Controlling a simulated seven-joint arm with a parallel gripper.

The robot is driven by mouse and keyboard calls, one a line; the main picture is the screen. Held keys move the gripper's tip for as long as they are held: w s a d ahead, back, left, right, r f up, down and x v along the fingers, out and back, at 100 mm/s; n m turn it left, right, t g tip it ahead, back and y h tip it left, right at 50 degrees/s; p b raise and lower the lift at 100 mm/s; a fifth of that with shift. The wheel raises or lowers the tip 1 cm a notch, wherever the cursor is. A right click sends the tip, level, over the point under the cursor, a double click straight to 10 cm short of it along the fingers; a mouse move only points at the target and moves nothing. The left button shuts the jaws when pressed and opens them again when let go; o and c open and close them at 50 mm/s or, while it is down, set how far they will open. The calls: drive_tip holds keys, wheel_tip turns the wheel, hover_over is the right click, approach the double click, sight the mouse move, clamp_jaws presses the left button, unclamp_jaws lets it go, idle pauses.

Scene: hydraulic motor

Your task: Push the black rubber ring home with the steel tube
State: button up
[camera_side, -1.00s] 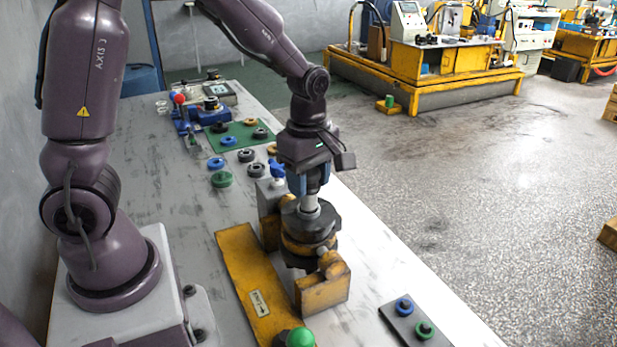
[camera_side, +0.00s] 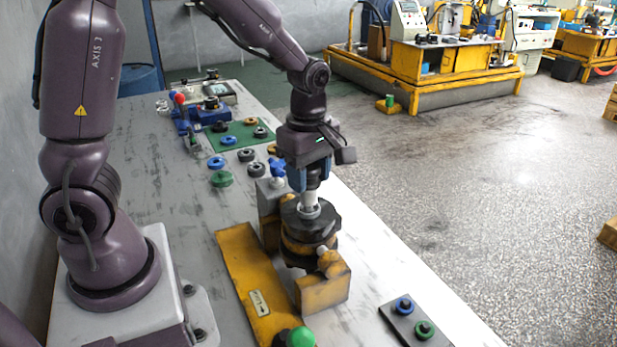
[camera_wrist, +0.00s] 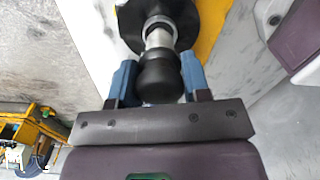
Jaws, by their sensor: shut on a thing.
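My gripper (camera_side: 311,181) is above the motor, with its blue fingers closed on the black grip of the steel tube (camera_side: 309,200). In the wrist view my gripper (camera_wrist: 160,82) has one finger on each side of that rounded black grip (camera_wrist: 158,75). The bright tube (camera_wrist: 160,38) runs from the grip to the centre of the motor's dark top. The motor (camera_side: 325,222), black above a yellow band, stands upright in a yellow holder. The tube's lower end is at a pale collar in the motor's top. No black ring can be made out there; the tube and collar hide that spot.
A grey block with a blue knob (camera_side: 277,168) stands close behind the motor. A yellow plate (camera_side: 245,265) lies to its left. Several loose rings, black, blue, green and tan, lie around the green mat (camera_side: 237,136).

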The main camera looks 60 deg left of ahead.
drive_tip(key=shift+r, duration=3)
